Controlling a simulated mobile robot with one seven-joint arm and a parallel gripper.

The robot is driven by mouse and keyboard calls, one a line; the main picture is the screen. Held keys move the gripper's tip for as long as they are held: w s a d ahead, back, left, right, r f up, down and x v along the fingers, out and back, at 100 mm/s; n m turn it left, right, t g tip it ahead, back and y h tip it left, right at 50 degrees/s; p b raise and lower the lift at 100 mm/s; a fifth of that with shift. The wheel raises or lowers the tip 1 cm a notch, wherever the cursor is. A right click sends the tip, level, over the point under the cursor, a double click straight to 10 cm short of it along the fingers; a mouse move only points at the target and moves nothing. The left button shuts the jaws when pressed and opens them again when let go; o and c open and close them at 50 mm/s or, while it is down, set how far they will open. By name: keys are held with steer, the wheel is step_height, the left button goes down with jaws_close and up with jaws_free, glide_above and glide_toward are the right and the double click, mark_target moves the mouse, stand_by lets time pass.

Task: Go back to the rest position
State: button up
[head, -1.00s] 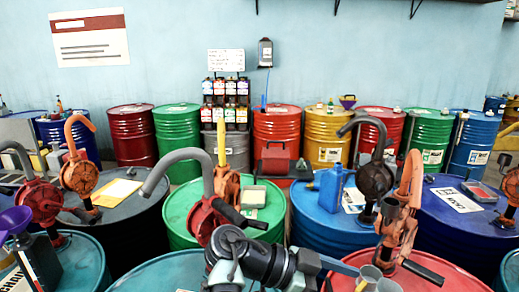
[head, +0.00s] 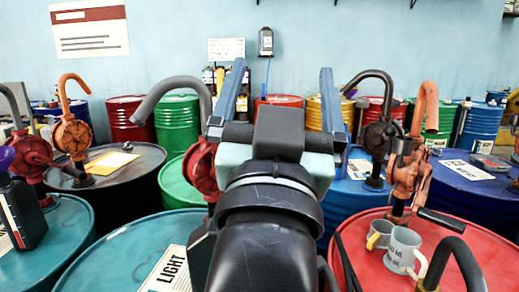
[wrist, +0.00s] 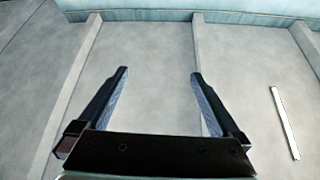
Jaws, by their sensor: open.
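My gripper (head: 283,98) is raised in the middle of the head view, its two blue-grey fingers wide apart and pointing up. Nothing is between them. In the wrist view my gripper (wrist: 160,82) also shows open and empty, facing a pale grey panelled surface. My arm hides part of the green drum (head: 180,190) and the blue drum (head: 345,200) behind it.
A teal drum (head: 125,250) with a "LIGHT" label is at front left. A red pump (head: 30,155) and a dark bottle (head: 22,215) stand left. More drums line the wall.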

steer(key=s+a+r+n+t+y+b, duration=0.2)
steer(key=s+n+t+y, duration=0.15)
steer(key=s, duration=0.55)
step_height(320, 180, up, 16)
steer(key=p, duration=1.5)
steer(key=shift+w+a+f+m, duration=0.15)
steer(key=shift+m, duration=0.2)
